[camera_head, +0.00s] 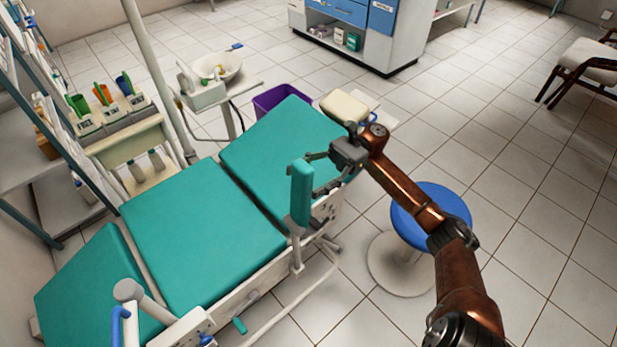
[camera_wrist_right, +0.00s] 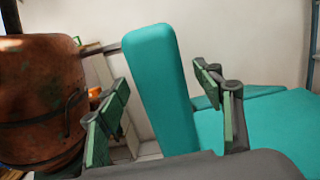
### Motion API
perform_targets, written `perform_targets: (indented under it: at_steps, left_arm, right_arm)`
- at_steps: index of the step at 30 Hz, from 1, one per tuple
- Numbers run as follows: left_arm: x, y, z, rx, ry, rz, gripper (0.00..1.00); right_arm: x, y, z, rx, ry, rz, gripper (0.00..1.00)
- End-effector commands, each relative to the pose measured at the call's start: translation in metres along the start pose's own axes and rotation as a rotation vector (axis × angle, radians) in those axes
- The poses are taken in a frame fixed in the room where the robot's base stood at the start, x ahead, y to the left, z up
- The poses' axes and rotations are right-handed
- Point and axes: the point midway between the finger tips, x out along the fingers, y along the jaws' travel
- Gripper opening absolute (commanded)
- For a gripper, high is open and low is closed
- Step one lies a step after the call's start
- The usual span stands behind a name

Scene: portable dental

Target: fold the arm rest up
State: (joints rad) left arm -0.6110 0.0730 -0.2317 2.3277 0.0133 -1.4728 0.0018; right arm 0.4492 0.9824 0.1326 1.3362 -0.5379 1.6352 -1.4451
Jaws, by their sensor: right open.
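The arm rest (camera_head: 301,193) is a narrow teal pad that stands upright at the near right side of the teal dental chair (camera_head: 200,235). My right gripper (camera_head: 317,171) is at the upper part of the pad, coming from the right. In the right wrist view the arm rest (camera_wrist_right: 160,90) stands between the two spread green-padded fingers of the open right gripper (camera_wrist_right: 165,103). A gap shows between the pad and the right-hand finger. I cannot tell whether either finger touches it. The pad's lower end is hidden in the wrist view. My left gripper is not in view.
A blue round stool (camera_head: 431,207) stands under my right arm. A purple bin (camera_head: 281,98) and a basin unit (camera_head: 215,70) are behind the chair. A cart with cups (camera_head: 125,125) is at the left.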

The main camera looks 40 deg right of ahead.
Motion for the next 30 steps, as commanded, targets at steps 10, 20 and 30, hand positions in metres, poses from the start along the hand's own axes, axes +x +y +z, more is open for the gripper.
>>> perform_targets:
  at_steps: [10, 20, 30]
  left_arm:
    - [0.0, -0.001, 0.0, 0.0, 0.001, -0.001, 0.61]
    - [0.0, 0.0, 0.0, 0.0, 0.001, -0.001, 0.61]
    - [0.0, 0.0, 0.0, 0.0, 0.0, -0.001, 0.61]
  right_arm:
    - [-0.032, 0.0, 0.0, 0.001, 0.001, -0.006, 0.61]
    - [-0.097, -0.001, 0.0, 0.0, -0.001, -0.004, 0.61]
    - [-0.121, 0.0, 0.0, 0.001, 0.0, -0.002, 0.61]
